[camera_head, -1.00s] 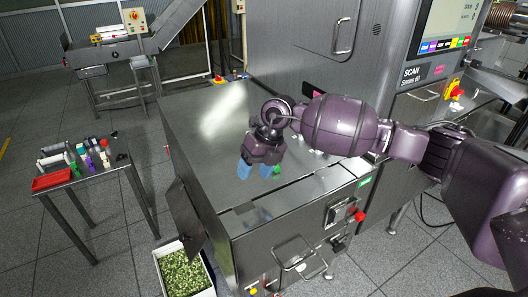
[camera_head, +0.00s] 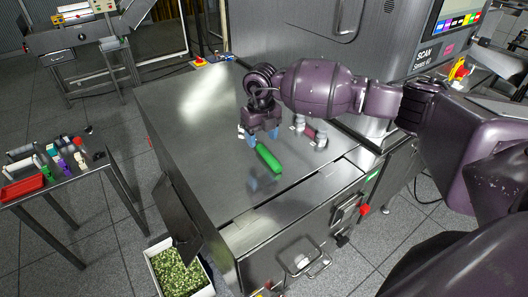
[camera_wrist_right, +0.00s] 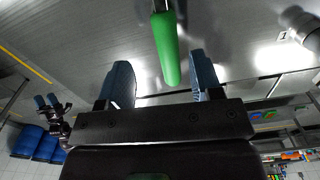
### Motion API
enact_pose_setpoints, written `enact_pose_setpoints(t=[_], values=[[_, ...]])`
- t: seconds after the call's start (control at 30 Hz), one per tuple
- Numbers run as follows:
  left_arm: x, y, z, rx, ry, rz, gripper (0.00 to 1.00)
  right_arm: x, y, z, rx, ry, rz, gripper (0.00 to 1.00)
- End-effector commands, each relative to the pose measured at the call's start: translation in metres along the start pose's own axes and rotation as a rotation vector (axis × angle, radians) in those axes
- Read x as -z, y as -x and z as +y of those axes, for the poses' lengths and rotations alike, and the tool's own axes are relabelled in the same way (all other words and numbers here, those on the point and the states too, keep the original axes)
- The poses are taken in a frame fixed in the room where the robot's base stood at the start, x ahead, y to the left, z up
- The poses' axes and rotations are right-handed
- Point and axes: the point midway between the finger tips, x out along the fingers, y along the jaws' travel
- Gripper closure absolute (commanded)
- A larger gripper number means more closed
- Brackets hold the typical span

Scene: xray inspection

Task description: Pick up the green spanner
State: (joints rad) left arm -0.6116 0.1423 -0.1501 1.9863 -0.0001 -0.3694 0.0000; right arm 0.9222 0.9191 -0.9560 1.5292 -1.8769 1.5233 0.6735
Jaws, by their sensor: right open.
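The green spanner (camera_head: 268,158) lies on the steel machine top, its green handle pointing to the lower right. My right gripper (camera_head: 262,136) is open and empty, pointing down, with its blue fingertips just beyond the upper end of the handle in the head view. In the right wrist view the green spanner (camera_wrist_right: 166,48) shows between and ahead of the two spread blue fingers of the right gripper (camera_wrist_right: 162,78); its metal part runs off the top edge. A dark gripper with blue tips, apparently my left gripper (camera_wrist_right: 47,104), shows small at the left of that view.
Small metal and reddish parts (camera_head: 310,132) stand on the top right of the spanner. The steel top (camera_head: 185,120) is clear to the left. A side table (camera_head: 75,192) holds a red tray (camera_head: 22,187) and several small items. A bin of green pieces (camera_head: 180,270) stands on the floor.

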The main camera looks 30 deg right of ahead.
Motion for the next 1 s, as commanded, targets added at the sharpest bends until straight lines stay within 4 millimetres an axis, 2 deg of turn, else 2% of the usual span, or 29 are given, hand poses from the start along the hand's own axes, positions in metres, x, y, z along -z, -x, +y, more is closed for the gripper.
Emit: enact_pose_setpoints(t=[0.23,0.5,0.77,0.8,0.87,1.0], values=[[0.01,-0.002,0.0,-0.002,-0.002,0.015,0.41,0.001,-0.015,-0.003,0.0,-0.002,0.001,0.41],[0.018,0.0,0.0,-0.002,-0.003,0.025,0.41,0.002,-0.05,-0.007,-0.002,-0.001,0.0,0.41],[0.018,0.0,0.0,-0.002,-0.003,0.025,0.41,0.002,-0.056,-0.008,0.0,0.0,-0.002,0.41],[0.018,0.0,0.0,-0.002,-0.002,0.025,0.41,0.002,-0.056,-0.008,0.0,0.0,-0.002,0.42],[0.018,0.0,0.0,-0.002,-0.002,0.024,0.41,0.002,-0.056,-0.008,0.0,0.0,-0.002,0.51],[0.016,0.001,0.0,-0.002,-0.002,0.021,0.41,0.002,-0.055,-0.008,0.0,0.0,-0.002,0.73]])
